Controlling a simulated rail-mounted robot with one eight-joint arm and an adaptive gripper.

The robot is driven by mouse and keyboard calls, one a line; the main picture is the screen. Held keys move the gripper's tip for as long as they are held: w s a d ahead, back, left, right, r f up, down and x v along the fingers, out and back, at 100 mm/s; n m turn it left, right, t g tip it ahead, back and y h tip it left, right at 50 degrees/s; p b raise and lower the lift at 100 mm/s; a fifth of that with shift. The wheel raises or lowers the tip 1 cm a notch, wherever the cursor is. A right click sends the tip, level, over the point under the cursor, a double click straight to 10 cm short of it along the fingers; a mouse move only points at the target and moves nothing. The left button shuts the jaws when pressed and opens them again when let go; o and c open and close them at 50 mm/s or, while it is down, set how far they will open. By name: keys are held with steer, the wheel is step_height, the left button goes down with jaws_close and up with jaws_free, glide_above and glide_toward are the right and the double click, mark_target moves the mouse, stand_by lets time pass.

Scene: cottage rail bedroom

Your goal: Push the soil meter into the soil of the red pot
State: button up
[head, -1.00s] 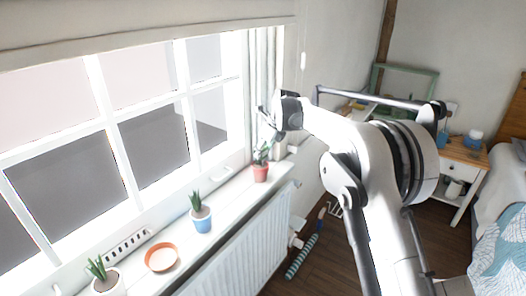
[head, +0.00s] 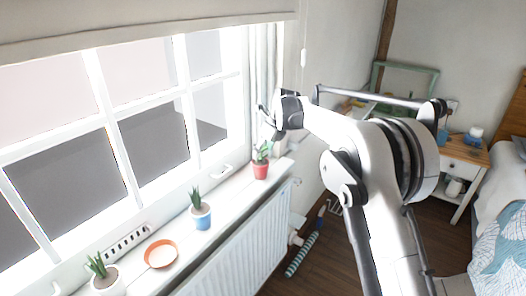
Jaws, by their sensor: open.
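The red pot (head: 261,171) stands upright at the far end of the white windowsill, with a green plant (head: 261,152) in it. My gripper (head: 266,122) is above the red pot in the picture, near the curtain, with its fingers spread open. It appears apart from the pot and plant, though the depth between them is hard to judge. I cannot make out the soil meter in this view. The soil in the red pot is too small to see clearly.
On the sill (head: 228,198) stand a blue pot (head: 202,217), an orange saucer (head: 161,254) and a white pot (head: 108,283), with bare sill between them. A pale object (head: 281,145) is behind the red pot. The radiator (head: 240,245) is below; a nightstand (head: 462,165) is right.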

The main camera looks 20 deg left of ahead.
steer(key=v, duration=1.1)
steer(key=shift+d+r, duration=0.2)
steer(key=shift+r, duration=0.15)
steer(key=shift+s, duration=0.1)
steer(key=s+d+r+n+t+h, duration=0.1)
steer(key=s+d+r+n, duration=0.25)
steer(key=s+d, duration=0.45)
steer(key=s+d+r+n+t, duration=0.1)
steer(key=s+d+r+n, duration=0.25)
steer(key=d, duration=0.75)
steer(key=s+d+r+n+t+h, duration=0.1)
steer(key=s+d+r+n, duration=0.25)
steer(key=s+d, duration=0.45)
steer(key=s+d+f+n+t, duration=0.1)
steer(key=s+d+f+n, duration=0.2)
steer(key=s+d, duration=0.3)
steer(key=s+d+f+n+t+h, duration=0.1)
steer(key=s+d+f+n, duration=0.3)
steer(key=s, duration=0.6)
steer(key=s+d+f+n+h+b, duration=0.1)
steer(key=s+d+f+n, duration=0.3)
steer(key=s+d, duration=0.4)
steer(key=shift+s+d+f+t, duration=0.35)
steer(key=shift+d+f+t, duration=0.05)
steer(key=shift+d, duration=0.2)
